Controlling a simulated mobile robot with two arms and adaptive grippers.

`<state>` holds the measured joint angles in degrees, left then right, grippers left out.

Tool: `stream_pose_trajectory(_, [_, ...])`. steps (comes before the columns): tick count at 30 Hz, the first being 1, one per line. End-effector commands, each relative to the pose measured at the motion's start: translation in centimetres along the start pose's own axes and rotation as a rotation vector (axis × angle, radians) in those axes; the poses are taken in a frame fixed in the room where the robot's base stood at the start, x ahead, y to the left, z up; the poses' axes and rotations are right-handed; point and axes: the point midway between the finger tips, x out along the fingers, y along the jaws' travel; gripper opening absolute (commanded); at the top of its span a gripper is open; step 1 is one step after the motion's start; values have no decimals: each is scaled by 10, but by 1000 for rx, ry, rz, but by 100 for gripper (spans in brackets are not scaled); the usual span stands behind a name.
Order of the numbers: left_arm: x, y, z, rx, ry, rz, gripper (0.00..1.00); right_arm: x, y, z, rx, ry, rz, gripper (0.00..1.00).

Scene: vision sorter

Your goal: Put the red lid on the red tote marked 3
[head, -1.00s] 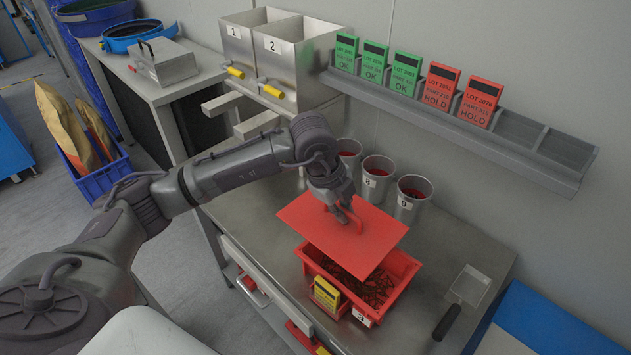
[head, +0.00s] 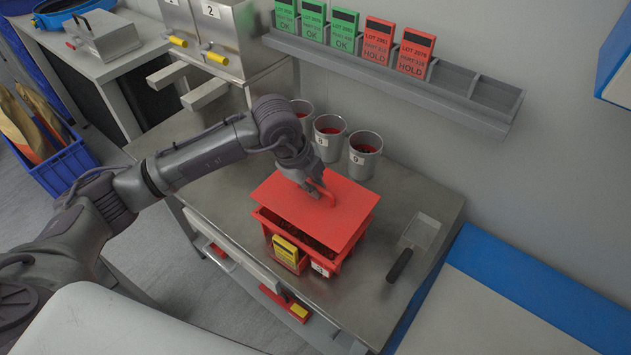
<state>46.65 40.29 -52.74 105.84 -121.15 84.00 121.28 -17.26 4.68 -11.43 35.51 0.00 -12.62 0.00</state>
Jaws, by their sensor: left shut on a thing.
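The red lid (head: 335,220) is a flat plate with a red handle on top. My left gripper (head: 318,190) is shut on that handle. The lid is over the red tote (head: 348,254) and covers most of its opening. A strip of dark contents shows below the lid's near-left edge, so that edge is apart from the rim. I cannot tell whether the far side touches. The tote stands on the steel bench, with a white label reading 3 (head: 320,269) and a yellow card (head: 286,249) at its near side. My right gripper is not in view.
Several metal cups (head: 364,155) stand behind the lid, close to its far edge. A scoop (head: 411,244) lies right of the tote on the steel bench (head: 420,200). A card rack (head: 440,97) runs along the wall. Steel bins (head: 222,38) stand at the back left.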

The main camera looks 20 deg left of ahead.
Motion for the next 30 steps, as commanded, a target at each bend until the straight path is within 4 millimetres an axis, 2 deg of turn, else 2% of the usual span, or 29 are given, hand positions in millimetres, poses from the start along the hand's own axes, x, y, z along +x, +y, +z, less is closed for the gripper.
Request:
stream_pose_trajectory(16, [38, 12, 6, 0, -1, -1, 0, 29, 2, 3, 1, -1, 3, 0])
stream_pose_trajectory(30, [42, 13, 7, 0, -1, -1, 0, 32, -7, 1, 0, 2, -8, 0])
